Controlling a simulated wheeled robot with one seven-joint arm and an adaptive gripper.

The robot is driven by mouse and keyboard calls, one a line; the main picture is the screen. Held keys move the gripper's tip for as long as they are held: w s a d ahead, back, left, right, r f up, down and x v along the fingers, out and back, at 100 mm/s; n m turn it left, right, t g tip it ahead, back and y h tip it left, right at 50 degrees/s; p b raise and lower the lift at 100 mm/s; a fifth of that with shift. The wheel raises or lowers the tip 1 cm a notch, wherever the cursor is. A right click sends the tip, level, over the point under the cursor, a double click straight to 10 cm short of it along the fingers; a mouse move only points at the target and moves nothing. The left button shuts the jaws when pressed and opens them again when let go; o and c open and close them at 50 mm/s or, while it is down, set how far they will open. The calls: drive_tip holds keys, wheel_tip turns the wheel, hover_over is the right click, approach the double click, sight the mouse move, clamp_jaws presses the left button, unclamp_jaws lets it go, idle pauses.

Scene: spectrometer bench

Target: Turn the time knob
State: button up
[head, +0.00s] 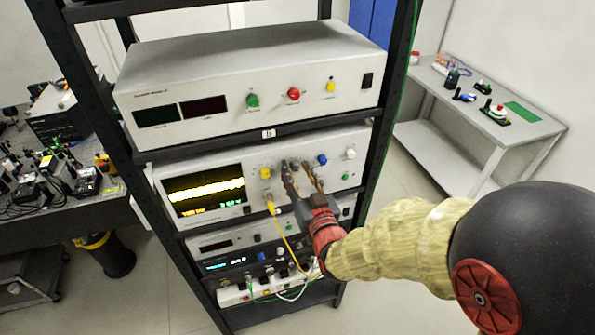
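An oscilloscope (236,158) with a lit screen (205,190) stands on the middle shelf of a black rack. Its front has a yellow knob (265,173), a blue knob (322,160), a white knob (350,153) and a small green knob (345,177). Labels are too small to read, so I cannot tell which is the time knob. My gripper (298,166) is at the panel between the yellow and blue knobs. Its two fingers are apart and point at the panel. They hide the panel behind them; contact with a knob cannot be made out.
A grey power unit (250,75) sits on the shelf above, close over my gripper. A yellow cable (283,232) hangs from the oscilloscope below my gripper. More instruments (240,262) fill the lower shelves. A side table (545,130) stands right; an optics bench (50,225) stands left.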

drive_tip(key=shift+c, duration=0.4)
drive_tip(key=c, duration=0.8)
clamp_jaws()
drive_tip(key=shift+b, duration=0.3)
